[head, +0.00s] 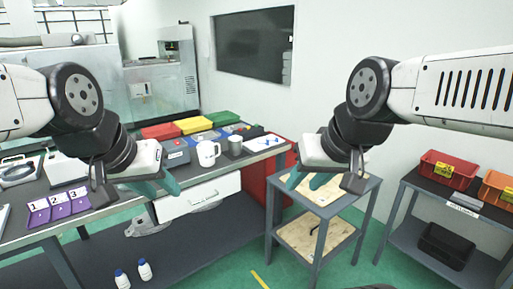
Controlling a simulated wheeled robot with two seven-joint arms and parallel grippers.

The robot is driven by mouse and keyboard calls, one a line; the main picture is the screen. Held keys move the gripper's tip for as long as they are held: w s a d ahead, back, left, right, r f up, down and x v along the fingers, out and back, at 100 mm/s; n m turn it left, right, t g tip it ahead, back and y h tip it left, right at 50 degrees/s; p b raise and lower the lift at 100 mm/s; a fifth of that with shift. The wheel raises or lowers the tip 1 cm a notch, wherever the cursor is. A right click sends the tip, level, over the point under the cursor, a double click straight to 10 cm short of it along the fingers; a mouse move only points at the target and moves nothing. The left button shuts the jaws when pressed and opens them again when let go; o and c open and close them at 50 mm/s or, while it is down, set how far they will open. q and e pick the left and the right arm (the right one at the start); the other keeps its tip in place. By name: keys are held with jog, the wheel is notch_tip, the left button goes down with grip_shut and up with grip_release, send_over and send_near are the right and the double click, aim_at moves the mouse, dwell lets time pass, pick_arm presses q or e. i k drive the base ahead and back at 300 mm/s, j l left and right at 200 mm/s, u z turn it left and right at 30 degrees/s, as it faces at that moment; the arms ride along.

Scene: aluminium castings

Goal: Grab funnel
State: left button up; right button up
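I cannot make out a funnel for certain in the head view. A white jug (207,153) with a handle and a grey metal cup (235,146) stand side by side on the workbench (200,171). My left gripper (158,188) hangs in front of the bench, left of the jug, its teal fingers apart and empty. My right gripper (307,181) is above the small wooden-topped cart (322,195), its teal fingers apart and empty. My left wrist and gripper hide part of the bench.
Red, yellow and green bins (194,125) line the bench's back. Purple numbered trays (70,203) lie at the left. White bottles (145,270) stand on the lower shelf. A right-hand shelf holds a red bin (447,171) and an orange bin (497,190).

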aim_at(235, 142)
jog(key=i+u, duration=0.2)
jog(key=i, duration=0.6)
jog(key=i+l+u, duration=0.2)
jog(key=i, duration=0.65)
